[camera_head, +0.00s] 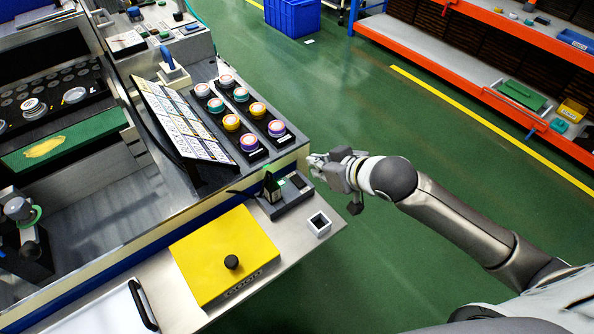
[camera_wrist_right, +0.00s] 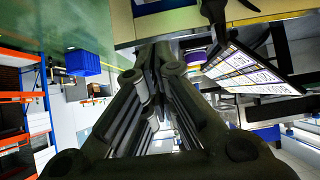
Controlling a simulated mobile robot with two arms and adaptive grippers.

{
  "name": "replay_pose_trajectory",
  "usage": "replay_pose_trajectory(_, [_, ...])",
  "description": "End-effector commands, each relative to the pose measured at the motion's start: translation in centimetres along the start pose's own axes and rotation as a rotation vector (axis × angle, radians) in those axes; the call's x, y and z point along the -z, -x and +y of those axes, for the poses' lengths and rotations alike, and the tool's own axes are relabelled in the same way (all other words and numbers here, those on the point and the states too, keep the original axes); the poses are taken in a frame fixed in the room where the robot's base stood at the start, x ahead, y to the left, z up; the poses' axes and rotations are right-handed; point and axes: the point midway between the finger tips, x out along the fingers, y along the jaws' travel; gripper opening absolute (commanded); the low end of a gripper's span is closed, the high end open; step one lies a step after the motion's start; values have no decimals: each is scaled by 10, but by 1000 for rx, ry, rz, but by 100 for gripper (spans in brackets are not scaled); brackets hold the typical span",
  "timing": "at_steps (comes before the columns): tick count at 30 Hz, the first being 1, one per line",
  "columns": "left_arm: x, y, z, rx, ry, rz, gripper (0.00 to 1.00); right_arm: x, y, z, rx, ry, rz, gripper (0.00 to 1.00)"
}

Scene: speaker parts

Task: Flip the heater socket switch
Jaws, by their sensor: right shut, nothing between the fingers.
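A dark grey socket box (camera_head: 286,196) sits at the right edge of the bench, with a small dark upright piece with a green face (camera_head: 271,187) at its left end. I cannot make out which way its switch is set. A yellow plate (camera_head: 222,255) with a black knob lies in front of it. My right gripper (camera_head: 318,163) is shut and empty, just behind and to the right of the socket box, apart from it as far as I can tell. Its closed fingers fill the middle of the right wrist view (camera_wrist_right: 160,60). My left gripper is not in view.
A small white open box (camera_head: 318,223) stands at the bench corner. Black racks with several coloured round jars (camera_head: 232,123) and a tilted picture board (camera_head: 182,120) stand behind. A white tray (camera_head: 95,314) lies front left. The green floor on the right is clear.

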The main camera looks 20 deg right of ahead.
Motion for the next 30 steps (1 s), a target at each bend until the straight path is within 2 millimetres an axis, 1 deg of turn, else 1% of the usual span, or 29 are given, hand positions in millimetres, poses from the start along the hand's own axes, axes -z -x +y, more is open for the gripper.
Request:
replay_pose_trajectory(5, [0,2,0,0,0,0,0,1,-20,0,0,-1,0,0])
replay_pose_trajectory(15, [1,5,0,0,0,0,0,1,-80,0,0,-2,-1,0])
replay_pose_trajectory(19, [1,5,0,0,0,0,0,1,-100,-1,0,0,-1,0])
replay_pose_trajectory(21, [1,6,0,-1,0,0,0,-11,-108,0,0,0,-4,0])
replay_pose_trajectory(23, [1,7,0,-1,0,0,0,-17,-114,0,-1,1,-4,0])
replay_pose_trajectory(27, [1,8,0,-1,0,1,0,-25,-122,-1,1,1,-1,0])
replay_pose_trajectory(30, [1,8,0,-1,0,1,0,-28,-125,0,0,1,-1,0])
